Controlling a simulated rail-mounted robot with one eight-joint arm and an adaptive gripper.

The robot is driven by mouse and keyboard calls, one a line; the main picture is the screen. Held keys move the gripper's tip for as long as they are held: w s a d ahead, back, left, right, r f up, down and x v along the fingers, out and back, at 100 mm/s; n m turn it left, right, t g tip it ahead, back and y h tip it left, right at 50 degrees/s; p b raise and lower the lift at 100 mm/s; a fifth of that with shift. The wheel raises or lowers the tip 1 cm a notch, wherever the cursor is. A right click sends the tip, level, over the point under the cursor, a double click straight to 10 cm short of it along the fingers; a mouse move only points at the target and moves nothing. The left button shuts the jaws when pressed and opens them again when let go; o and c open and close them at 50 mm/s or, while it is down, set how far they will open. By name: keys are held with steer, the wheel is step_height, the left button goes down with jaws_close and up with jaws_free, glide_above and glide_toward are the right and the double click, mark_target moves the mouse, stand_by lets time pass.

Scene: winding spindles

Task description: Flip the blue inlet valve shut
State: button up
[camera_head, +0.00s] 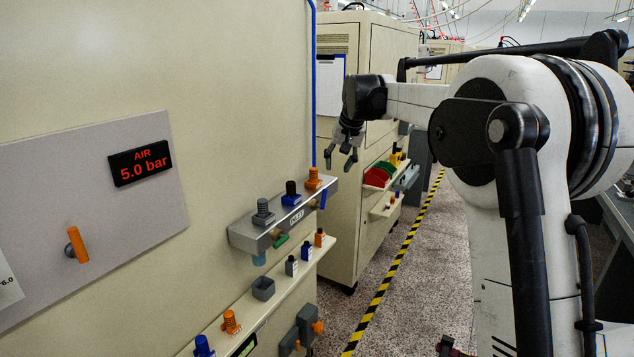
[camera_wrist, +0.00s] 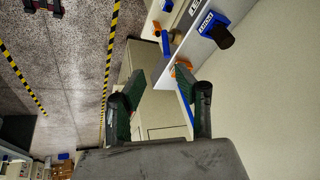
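The blue valve lever (camera_head: 323,198) hangs at the right end of the grey manifold (camera_head: 285,222), which bears a partly legible label. In the wrist view a small blue lever (camera_wrist: 165,43) shows beside the manifold, beyond the fingertips. My gripper (camera_head: 342,158) is in the air above and to the right of the manifold end in the head view, apart from the lever. In the wrist view its two green-padded fingers (camera_wrist: 158,82) are spread wide with nothing between them.
A shelf (camera_head: 270,300) below holds small bottles. A panel display (camera_head: 140,163) reads AIR 5.0 bar, near an orange lever (camera_head: 77,245). A blue pipe (camera_head: 313,90) runs up the wall.

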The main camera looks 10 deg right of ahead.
mark_target(325, 188)
steer(key=w+p+x, duration=0.1)
steer(key=x, duration=0.4)
steer(key=w+r+p+x, duration=0.1)
steer(key=x, duration=0.4)
steer(key=p+x, duration=0.1)
steer(key=x, duration=0.4)
steer(key=shift+w+a+f, duration=0.15)
steer(key=shift+w+a, duration=0.2)
steer(key=shift+w, duration=0.2)
jaws_close()
